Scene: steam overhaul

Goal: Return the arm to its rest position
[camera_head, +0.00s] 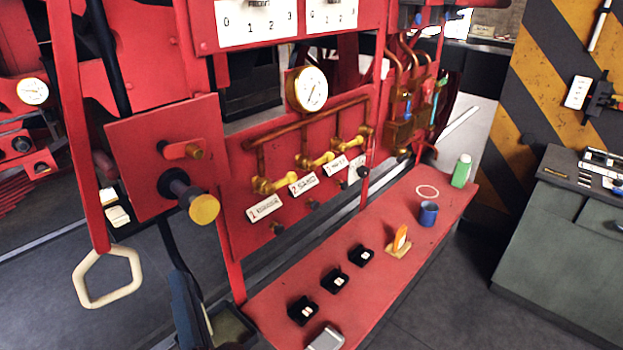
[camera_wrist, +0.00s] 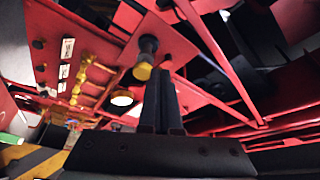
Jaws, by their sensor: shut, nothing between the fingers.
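There the same kind of brass-ended knob (camera_head: 203,208) sticks out of a square red panel (camera_head: 135,140). The arm's rest position is not marked in either view.
A red bench (camera_head: 300,270) holds black blocks (camera_head: 335,280), an orange item on a stand (camera_head: 400,240), a blue mug (camera_head: 429,214) and a green bottle (camera_head: 461,171). A pale loop handle (camera_head: 107,277) hangs at left. A grey cabinet (camera_head: 560,230) stands right; floor between is clear.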

